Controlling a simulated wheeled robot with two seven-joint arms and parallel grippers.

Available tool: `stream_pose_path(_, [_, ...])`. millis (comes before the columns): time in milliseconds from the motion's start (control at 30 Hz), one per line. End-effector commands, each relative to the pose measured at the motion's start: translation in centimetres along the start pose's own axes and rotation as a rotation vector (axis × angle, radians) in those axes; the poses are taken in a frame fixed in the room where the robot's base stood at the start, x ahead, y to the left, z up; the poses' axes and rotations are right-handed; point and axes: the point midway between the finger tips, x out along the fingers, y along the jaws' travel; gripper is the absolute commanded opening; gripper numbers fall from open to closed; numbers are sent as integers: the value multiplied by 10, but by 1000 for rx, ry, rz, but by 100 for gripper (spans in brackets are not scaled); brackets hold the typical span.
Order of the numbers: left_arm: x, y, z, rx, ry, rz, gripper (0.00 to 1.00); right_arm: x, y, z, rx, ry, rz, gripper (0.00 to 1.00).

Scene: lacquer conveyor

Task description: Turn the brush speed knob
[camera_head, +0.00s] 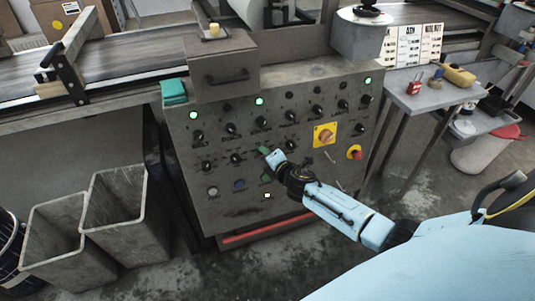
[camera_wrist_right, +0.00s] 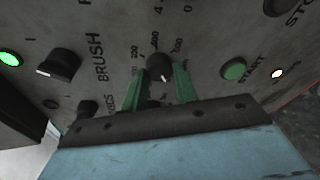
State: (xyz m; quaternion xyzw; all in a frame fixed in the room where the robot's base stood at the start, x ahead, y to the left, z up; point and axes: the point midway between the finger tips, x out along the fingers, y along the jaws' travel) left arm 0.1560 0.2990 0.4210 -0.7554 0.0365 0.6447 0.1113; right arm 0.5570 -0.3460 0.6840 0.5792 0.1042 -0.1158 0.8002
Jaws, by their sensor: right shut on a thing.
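The brush speed knob (camera_wrist_right: 160,67) is black and round with a pale pointer mark. It sits on the grey control panel (camera_head: 295,205), beside the printed word BRUSH and a number scale. My right gripper (camera_head: 267,152) reaches the panel's lower middle from the right. In the right wrist view its green fingers (camera_wrist_right: 160,77) stand on either side of the knob and are shut on it. In the head view the gripper hides the knob. My left gripper is not in view.
Rows of other black knobs and green lights (camera_head: 260,101) surround it. In the wrist view a green START button (camera_wrist_right: 233,69) is close on the right. A yellow-backed switch (camera_head: 324,134) and a red stop button (camera_head: 355,153) are to the right. Grey bins (camera_head: 125,215) stand at the left.

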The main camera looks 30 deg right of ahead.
Motion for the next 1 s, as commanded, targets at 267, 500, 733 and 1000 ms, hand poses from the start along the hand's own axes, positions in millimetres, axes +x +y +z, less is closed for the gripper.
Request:
stream_pose_path(267, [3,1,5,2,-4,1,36,0,0,0,-27,-1,-6,6])
stream_pose_path(500, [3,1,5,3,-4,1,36,0,0,0,-27,-1,-6,6])
stream_pose_path(733, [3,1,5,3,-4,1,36,0,0,0,-27,-1,-6,51])
stream_pose_path(1000, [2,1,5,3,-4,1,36,0,0,0,-26,-2,-6,51])
